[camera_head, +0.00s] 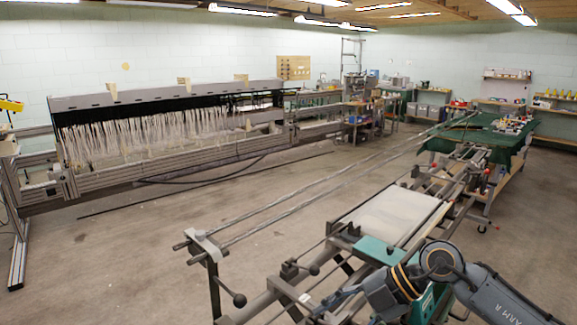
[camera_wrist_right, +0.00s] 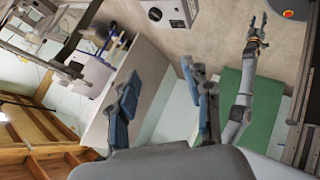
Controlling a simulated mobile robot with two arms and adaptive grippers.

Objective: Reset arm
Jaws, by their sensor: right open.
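My right arm (camera_head: 440,262) comes in from the lower right of the head view, bent toward the front of the frame machine. Its gripper is low in that view, close to the machine's rails, and its fingers are hard to make out there. In the right wrist view, my right gripper (camera_wrist_right: 164,95) has its two blue-grey fingers wide apart with nothing between them. A second arm, which appears to be my left one, shows in the wrist view with its gripper (camera_wrist_right: 259,28); the fingers look spread and empty. It is not in the head view.
A frame machine with a pale flat panel (camera_head: 395,213) and long rails fills the front right. A long warp machine (camera_head: 170,130) with white threads stands at the left. A green-covered table (camera_head: 465,137) is at the back right. The floor (camera_head: 150,245) between is mostly open.

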